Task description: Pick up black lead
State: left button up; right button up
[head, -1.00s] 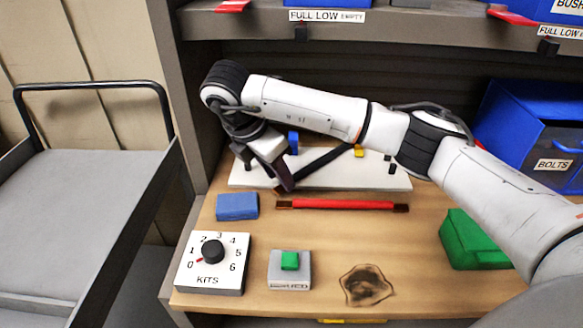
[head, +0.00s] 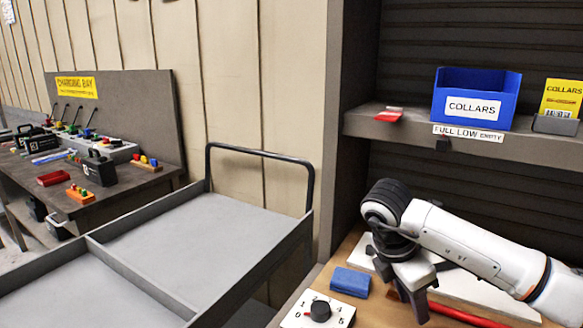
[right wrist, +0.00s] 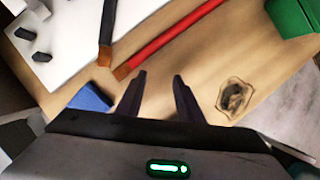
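The black lead (right wrist: 107,32) shows in the right wrist view as a dark bar with a copper-coloured end, lying partly over a white board (right wrist: 70,70). The red lead (right wrist: 172,38) lies beside it on the wooden bench, and also shows in the head view (head: 465,316). My right gripper (right wrist: 159,76) is open and empty, with its fingertips short of both leads' near ends. In the head view my right gripper (head: 414,306) is over the bench by the white board. There the arm hides most of the black lead. My left gripper is not in view.
A blue block (head: 350,282) and the kits dial (head: 320,311) are left of the gripper. A grey cart (head: 205,250) stands left of the bench. The charging bay table (head: 90,200) is far left. A shelf with a blue collars bin (head: 475,100) is above.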

aim_at(445, 265)
jog(key=k, duration=1.15)
